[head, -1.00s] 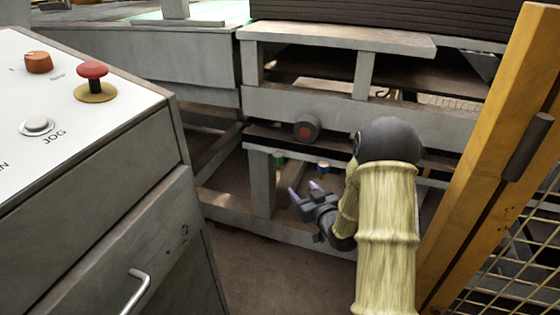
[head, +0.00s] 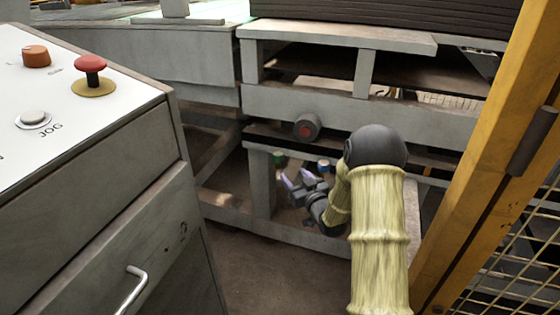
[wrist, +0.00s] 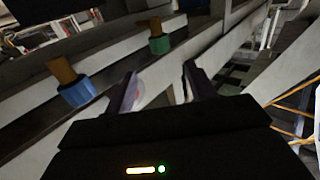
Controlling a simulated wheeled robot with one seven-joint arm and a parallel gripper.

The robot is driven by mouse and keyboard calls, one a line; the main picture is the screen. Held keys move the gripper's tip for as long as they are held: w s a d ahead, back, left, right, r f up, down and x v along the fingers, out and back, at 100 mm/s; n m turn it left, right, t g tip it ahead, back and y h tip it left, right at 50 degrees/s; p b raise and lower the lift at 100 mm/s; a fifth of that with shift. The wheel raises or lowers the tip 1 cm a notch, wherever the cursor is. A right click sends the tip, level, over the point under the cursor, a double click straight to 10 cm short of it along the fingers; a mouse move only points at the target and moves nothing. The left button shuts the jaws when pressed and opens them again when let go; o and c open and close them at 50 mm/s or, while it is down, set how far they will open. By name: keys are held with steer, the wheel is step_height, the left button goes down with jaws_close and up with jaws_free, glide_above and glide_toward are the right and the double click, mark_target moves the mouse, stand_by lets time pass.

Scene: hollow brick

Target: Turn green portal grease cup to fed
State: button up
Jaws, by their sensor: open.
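The green grease cup (head: 279,158) sits low on the grey machine frame, just right of an upright post. In the wrist view the green cup (wrist: 159,43) has a brown upper part and lies ahead of the fingers, a little left of the gap between them. A blue cup (head: 323,165) stands to its right; the wrist view shows the blue cup (wrist: 77,92) at the left, nearer. My gripper (head: 296,180) is open and empty, below and between the two cups in the head view. It also shows in the wrist view (wrist: 160,80), apart from the green cup.
A grey control cabinet (head: 100,150) with a red mushroom button (head: 90,68) stands at the left. A yellow post (head: 490,160) with mesh is at the right. A dark round knob with a red face (head: 307,127) projects from the beam above the cups.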

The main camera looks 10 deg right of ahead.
mark_target(280, 159)
steer(key=b+x, duration=0.2)
steer(key=x, duration=0.9)
steer(key=shift+w+a, duration=0.1)
steer(key=shift+w, duration=0.2)
steer(key=c, duration=1)
